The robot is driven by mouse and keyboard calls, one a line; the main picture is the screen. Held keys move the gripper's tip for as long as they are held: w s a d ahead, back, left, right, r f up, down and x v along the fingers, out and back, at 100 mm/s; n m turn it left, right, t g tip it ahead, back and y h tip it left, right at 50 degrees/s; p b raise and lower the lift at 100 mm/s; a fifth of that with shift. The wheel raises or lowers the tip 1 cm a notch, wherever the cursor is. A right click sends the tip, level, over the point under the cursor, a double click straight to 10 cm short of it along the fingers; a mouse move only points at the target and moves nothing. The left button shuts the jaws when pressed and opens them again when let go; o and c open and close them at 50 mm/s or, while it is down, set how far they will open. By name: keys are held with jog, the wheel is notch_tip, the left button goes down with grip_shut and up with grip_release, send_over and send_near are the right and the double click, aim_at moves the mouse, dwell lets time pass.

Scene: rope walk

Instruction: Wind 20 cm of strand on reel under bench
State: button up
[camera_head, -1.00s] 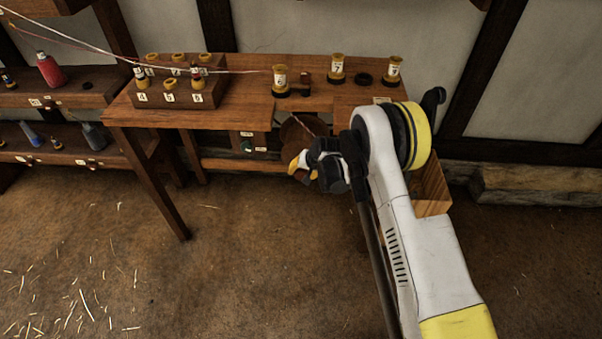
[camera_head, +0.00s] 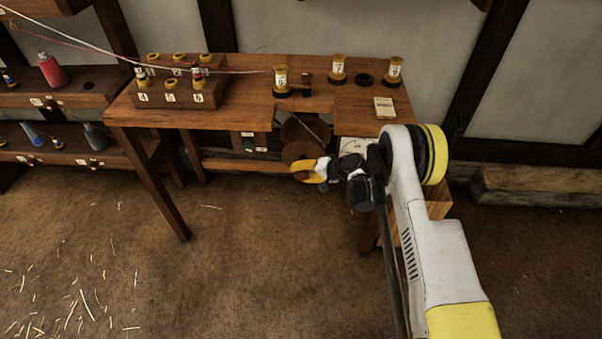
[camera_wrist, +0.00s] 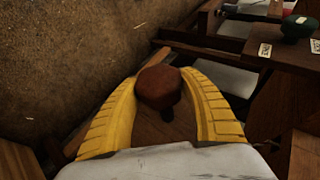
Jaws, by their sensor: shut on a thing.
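The reel (camera_head: 299,138), a brown wooden drum, sits under the bench (camera_head: 300,104) in the gap at its front edge. A pale strand (camera_head: 312,131) runs down to it from the bench. My gripper (camera_head: 301,170) is in front of the reel's lower part. In the wrist view my gripper's yellow fingers (camera_wrist: 158,88) are closed around a reddish-brown faceted knob (camera_wrist: 158,86), which looks like the reel's crank handle. Part of the reel shows as dark wood behind the knob. The knob's far side and the handle's joint to the reel are hidden.
Numbered spools (camera_head: 280,77) and a spool block (camera_head: 178,96) stand on the bench, with taut strands coming from the upper left. A pale card (camera_head: 384,106) lies at the bench's right. A wooden box (camera_head: 437,203) is behind my arm. The floor in front is clear except for straw.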

dwell(0.3)
jog(key=o, duration=1.3)
jog(key=shift+c, duration=0.2)
jog(key=shift+d+r, duration=0.1)
jog(key=v, duration=1.2)
jog(key=shift+s, duration=0.1)
